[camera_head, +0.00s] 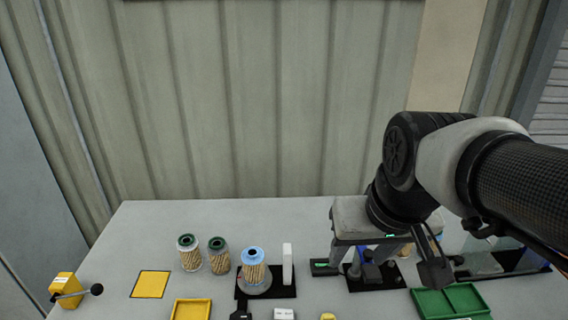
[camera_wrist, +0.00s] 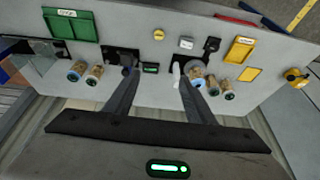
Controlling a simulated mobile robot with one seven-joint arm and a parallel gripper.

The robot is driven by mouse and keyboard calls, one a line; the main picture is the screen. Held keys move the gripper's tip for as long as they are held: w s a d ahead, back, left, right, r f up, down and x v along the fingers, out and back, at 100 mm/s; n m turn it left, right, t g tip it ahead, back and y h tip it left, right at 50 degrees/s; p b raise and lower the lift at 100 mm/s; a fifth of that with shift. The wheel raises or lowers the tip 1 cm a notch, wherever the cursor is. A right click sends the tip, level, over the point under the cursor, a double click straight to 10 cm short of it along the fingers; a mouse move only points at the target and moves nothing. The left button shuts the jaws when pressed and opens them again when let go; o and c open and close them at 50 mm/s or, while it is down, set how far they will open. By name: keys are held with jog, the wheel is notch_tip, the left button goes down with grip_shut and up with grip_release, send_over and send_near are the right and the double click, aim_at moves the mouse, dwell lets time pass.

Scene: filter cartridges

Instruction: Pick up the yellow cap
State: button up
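The yellow cap (camera_head: 328,317) is a small yellow piece at the bottom edge of the head view, partly cut off. In the wrist view the yellow cap (camera_wrist: 158,35) lies alone on the grey table, near the top middle. My gripper (camera_head: 387,262) is above the back part of the table in the head view, right of the cap and apart from it. In the wrist view my gripper (camera_wrist: 157,72) shows two dark fingers spread wide, with nothing held between them. The cap lies beyond the fingertips in that view.
A white block (camera_head: 284,314) and a green tray (camera_head: 450,300) lie either side of the cap. Filter cartridges (camera_head: 219,258) stand at left, one with a blue top (camera_head: 253,256) by a white upright (camera_head: 287,262). A yellow tray (camera_head: 191,310) and lever box (camera_head: 66,288) are farther left.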

jog(key=w+f+g+b, duration=0.1)
jog(key=w+f, duration=0.2)
jog(key=f, duration=0.2)
jog(key=w+f+g+b, duration=0.1)
jog(key=w+f, duration=0.2)
jog(key=f, duration=0.3)
jog(key=w+f+g+b, duration=0.2)
jog(key=w+f, duration=0.1)
jog(key=f, duration=0.3)
jog(key=shift+w, duration=0.15)
jog(key=b, duration=0.2)
send_over(329, 316)
jog(key=f, duration=1.1)
jog(key=shift+s+f, duration=0.35)
jog(key=shift+w+f+b, duration=0.2)
jog(key=shift+f, duration=1.4)
jog(key=shift+w+f+b, duration=0.15)
jog(key=shift+f, duration=1.4)
jog(key=c, duration=0.9)
